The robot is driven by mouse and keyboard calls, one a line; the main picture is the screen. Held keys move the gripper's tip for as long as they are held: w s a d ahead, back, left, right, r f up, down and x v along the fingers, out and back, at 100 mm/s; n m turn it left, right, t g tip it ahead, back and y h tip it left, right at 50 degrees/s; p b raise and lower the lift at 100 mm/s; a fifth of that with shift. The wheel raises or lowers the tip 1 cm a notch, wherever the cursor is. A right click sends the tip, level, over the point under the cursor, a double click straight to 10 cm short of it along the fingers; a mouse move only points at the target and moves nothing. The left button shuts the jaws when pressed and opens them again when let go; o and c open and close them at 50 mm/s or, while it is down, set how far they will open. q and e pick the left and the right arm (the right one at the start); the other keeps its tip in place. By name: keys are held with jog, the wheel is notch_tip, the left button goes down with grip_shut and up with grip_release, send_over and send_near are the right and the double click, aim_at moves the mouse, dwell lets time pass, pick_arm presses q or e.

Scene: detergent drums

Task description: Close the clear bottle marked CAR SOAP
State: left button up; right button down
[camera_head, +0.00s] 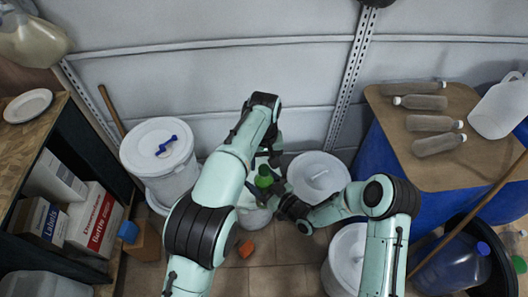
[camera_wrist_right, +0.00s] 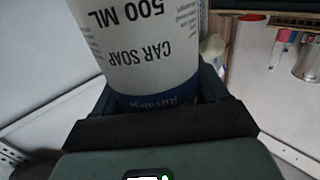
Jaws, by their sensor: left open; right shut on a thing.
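The CAR SOAP bottle (camera_wrist_right: 145,45) fills the upper middle of the right wrist view; it is whitish, with black print and a blue band. My right gripper (camera_wrist_right: 155,105) is shut on it; in the head view this gripper (camera_head: 284,205) is low in the centre. My left gripper (camera_head: 268,157) is open and points down close by. A green, cap-like thing (camera_head: 265,178) sits just below its fingers; whether it is on the bottle's neck I cannot tell. In the head view the bottle is mostly hidden among the grippers and pale things there.
White lidded drums stand at left (camera_head: 157,142), centre (camera_head: 318,172) and front right (camera_head: 350,255). Several bottles lie on the brown board (camera_head: 470,165) at right. A shelf with boxes (camera_head: 95,217) is at left.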

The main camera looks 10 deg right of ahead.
pick_arm(q)
jog(key=shift+f, duration=1.1)
grip_shut()
jog(key=shift+o, duration=0.6)
grip_release()
notch_tip(320, 180, up, 12)
